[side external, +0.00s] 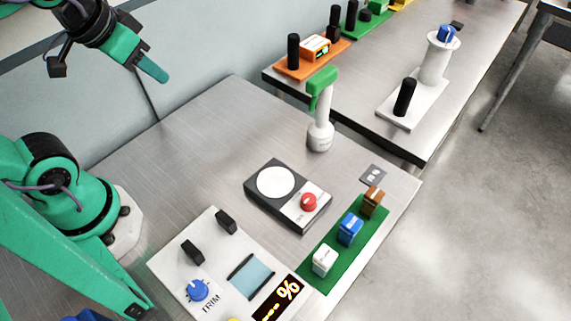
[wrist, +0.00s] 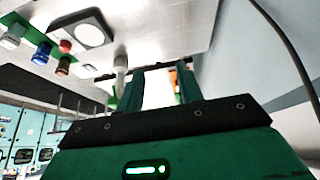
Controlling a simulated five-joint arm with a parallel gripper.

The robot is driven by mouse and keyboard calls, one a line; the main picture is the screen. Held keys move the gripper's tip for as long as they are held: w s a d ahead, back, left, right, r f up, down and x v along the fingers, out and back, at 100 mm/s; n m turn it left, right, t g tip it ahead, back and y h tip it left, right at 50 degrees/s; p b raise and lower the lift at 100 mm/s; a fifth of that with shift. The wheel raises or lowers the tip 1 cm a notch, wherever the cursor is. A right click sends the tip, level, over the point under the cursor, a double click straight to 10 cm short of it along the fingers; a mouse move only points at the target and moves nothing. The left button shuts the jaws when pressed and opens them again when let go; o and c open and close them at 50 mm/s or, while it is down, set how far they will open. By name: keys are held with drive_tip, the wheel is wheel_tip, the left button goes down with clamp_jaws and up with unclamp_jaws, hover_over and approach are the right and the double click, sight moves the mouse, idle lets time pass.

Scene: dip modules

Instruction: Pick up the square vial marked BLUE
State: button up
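The blue square vial (side external: 350,230) stands in a green rack (side external: 318,262), between a white square vial (side external: 323,260) and a brown one (side external: 372,202). Its lettering is too small to read. In the wrist view, the blue vial (wrist: 41,53) shows at the upper left, between the white and brown ones. My gripper (side external: 152,68) is raised at the upper left of the side view, far from the rack. In the wrist view, the two green fingers of my gripper (wrist: 160,86) stand apart with nothing between them.
A dark device with a round white plate (side external: 278,181) and red button lies behind the rack. A white panel (side external: 216,262) with blue knob lies to its left. A green-topped white post (side external: 320,125) stands farther back. A second table (side external: 375,75) holds other fixtures.

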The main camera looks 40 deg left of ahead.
drive_tip(key=o, duration=0.4)
drive_tip(key=shift+w, duration=0.1)
